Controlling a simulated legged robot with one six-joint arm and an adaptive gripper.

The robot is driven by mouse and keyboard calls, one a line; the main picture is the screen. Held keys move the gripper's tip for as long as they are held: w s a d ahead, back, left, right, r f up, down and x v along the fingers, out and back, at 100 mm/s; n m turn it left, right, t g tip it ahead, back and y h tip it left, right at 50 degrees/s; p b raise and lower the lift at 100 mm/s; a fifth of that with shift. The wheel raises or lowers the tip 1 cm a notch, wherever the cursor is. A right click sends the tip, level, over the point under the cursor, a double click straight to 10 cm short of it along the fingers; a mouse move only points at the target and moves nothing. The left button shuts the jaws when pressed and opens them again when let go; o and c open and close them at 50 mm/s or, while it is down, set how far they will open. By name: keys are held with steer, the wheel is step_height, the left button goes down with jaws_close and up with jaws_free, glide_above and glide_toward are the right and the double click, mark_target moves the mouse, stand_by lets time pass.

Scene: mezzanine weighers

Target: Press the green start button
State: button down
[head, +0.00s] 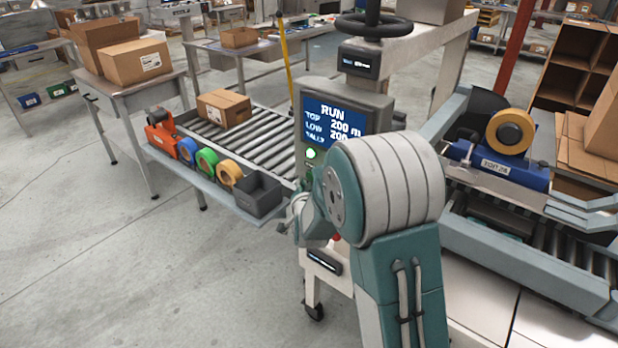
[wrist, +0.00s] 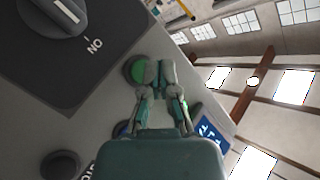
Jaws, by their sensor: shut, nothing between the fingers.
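The control box (head: 345,110) stands beyond my arm in the head view, its screen (head: 334,124) reading RUN. A lit green lamp (head: 310,153) shows below the screen. In the wrist view, a round green button (wrist: 135,70) sits on the grey panel. My gripper (wrist: 153,66) is shut and empty, its fingertips at the button and overlapping its right part. I cannot tell whether they touch or press it. More green (wrist: 183,104) shows just right of the fingers, partly hidden. In the head view my arm hides most of the panel's lower part.
The wrist view shows a rotary switch (wrist: 62,14) marked ON, a dark round knob (wrist: 60,164) and part of the blue screen (wrist: 211,131). In the head view, a roller conveyor (head: 262,135) carries a carton (head: 224,107). Tape rolls and a dark bin (head: 259,194) line its front shelf.

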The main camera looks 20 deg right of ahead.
steer(key=shift+s+a, duration=0.7)
steer(key=shift+a, duration=0.25)
steer(key=shift+s+a, duration=0.65)
steer(key=shift+a, duration=0.25)
steer(key=s+r+n+g+y, duration=0.1)
steer(key=s+r+n+g, duration=0.2)
steer(key=s, duration=0.8)
steer(key=s+d+r+n+g, duration=0.1)
steer(key=s+r+n+g, duration=0.2)
steer(key=s, duration=0.9)
steer(key=s+r+n+g+y, duration=0.1)
steer(key=s+r+n+g, duration=0.2)
steer(key=s, duration=0.9)
steer(key=shift+d+r+g+y, duration=0.2)
steer(key=shift+r+g+y, duration=0.1)
steer(key=shift+r+g, duration=0.55)
